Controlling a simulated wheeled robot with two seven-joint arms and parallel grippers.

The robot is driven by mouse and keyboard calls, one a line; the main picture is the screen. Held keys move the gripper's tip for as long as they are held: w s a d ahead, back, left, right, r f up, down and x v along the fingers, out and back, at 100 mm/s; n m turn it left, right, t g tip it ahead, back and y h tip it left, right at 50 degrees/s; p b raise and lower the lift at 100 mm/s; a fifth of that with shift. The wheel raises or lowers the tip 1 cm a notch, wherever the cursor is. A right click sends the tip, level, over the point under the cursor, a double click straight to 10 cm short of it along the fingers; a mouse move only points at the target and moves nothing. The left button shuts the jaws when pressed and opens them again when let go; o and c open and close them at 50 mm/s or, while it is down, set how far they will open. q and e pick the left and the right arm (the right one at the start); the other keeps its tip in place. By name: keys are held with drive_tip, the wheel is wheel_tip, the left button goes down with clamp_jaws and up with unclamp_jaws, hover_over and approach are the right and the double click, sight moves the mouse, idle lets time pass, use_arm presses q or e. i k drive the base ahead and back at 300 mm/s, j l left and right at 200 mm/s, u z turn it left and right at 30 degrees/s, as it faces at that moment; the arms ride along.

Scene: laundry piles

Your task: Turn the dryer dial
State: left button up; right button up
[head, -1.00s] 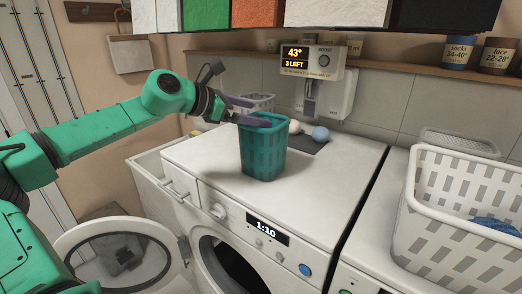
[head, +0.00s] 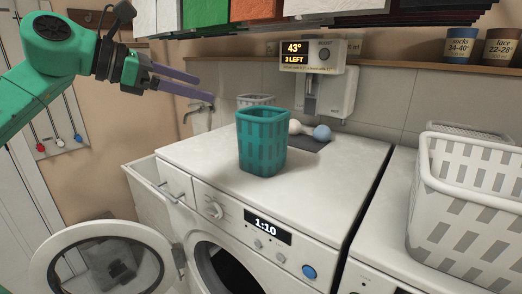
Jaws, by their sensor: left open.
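The white machine (head: 330,195) stands in the middle with a lit display (head: 268,229) reading 1:10. A round dial (head: 213,210) sits on its front panel left of the display. Small knobs and a blue button (head: 309,272) are to the right. The round door (head: 100,268) hangs open at lower left. A second white machine (head: 375,262) is partly in view at right; its controls are mostly cut off. My left gripper (head: 207,90) is open and empty, raised at upper left, well above and apart from the dial. My right gripper is not in view.
A teal basket (head: 262,145) stands on the machine top. Two balls, one blue (head: 322,132), lie on a dark mat behind it. A white laundry basket (head: 465,205) stands on the right machine.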

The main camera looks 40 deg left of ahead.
sight(214, 210)
drive_tip(key=k, duration=1)
